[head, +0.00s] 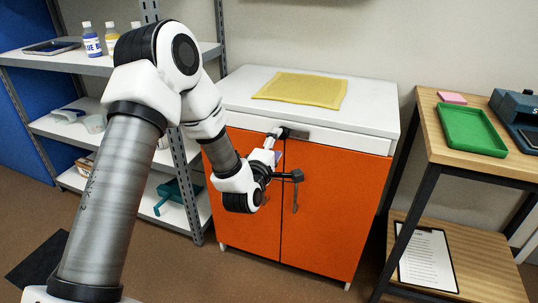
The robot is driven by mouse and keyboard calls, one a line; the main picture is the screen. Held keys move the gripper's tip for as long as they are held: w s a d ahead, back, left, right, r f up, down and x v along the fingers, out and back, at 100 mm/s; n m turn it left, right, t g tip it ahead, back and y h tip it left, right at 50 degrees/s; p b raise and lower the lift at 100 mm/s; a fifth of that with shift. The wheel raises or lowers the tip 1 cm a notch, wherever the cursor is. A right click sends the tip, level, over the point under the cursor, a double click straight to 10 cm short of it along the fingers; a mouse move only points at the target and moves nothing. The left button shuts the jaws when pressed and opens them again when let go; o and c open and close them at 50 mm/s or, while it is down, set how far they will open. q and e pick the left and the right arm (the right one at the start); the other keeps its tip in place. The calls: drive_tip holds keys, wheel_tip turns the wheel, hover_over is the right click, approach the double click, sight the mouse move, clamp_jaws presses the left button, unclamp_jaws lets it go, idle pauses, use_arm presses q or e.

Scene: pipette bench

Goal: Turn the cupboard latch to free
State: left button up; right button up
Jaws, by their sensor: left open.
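The orange two-door cupboard (340,190) with a white top stands in the middle of the head view. My left arm reaches across its left door. My left gripper (291,154) is open, its dark fingertips apart, one above the other, near the seam between the doors. A small pale blue-grey piece (279,158) shows between the fingers; I cannot tell whether it is the latch. A grey vertical handle (295,197) hangs on the right door just below the lower finger. The latch and its position are not clear behind the gripper. My right gripper is not in view.
A yellow cloth (302,90) lies on the cupboard top. A metal shelf unit (42,62) with bottles stands at the left. A wooden bench (437,150) with a green tray (472,131) stands at the right, a clipboard (427,258) on its lower shelf. The floor before the cupboard is clear.

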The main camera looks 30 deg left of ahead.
use_arm(q)
drive_tip(key=v, duration=0.7)
drive_tip(key=shift+s, duration=0.3)
drive_tip(key=shift+d, duration=0.1)
